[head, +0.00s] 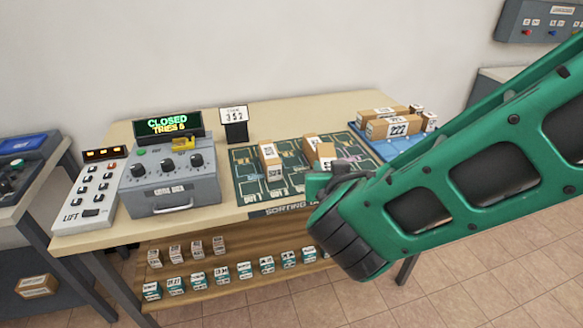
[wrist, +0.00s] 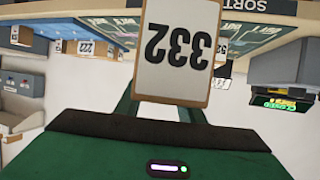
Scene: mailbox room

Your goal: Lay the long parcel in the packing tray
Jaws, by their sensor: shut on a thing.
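My gripper (head: 342,176) is shut on a cardboard parcel labelled 332 (wrist: 177,45), which fills the upper middle of the wrist view. That view is upside down, and the parcel hides the fingertips. In the head view, my arm covers much of the gripper, and a brown parcel (head: 318,151) beside it seems to be the held one. Whether it touches the mat cannot be told. The blue packing tray (head: 398,146) is at the table's right end, partly behind my arm. It holds a long parcel labelled 222 (head: 394,125) and other boxes.
Another parcel (head: 270,160) stands on the green sorting mat (head: 250,185). A grey dial box (head: 170,180) with a "CLOSED TRIES 5" display, a lift panel (head: 92,192) and a number sign (head: 234,118) stand to the left. Small boxes line the shelf (head: 240,287) below.

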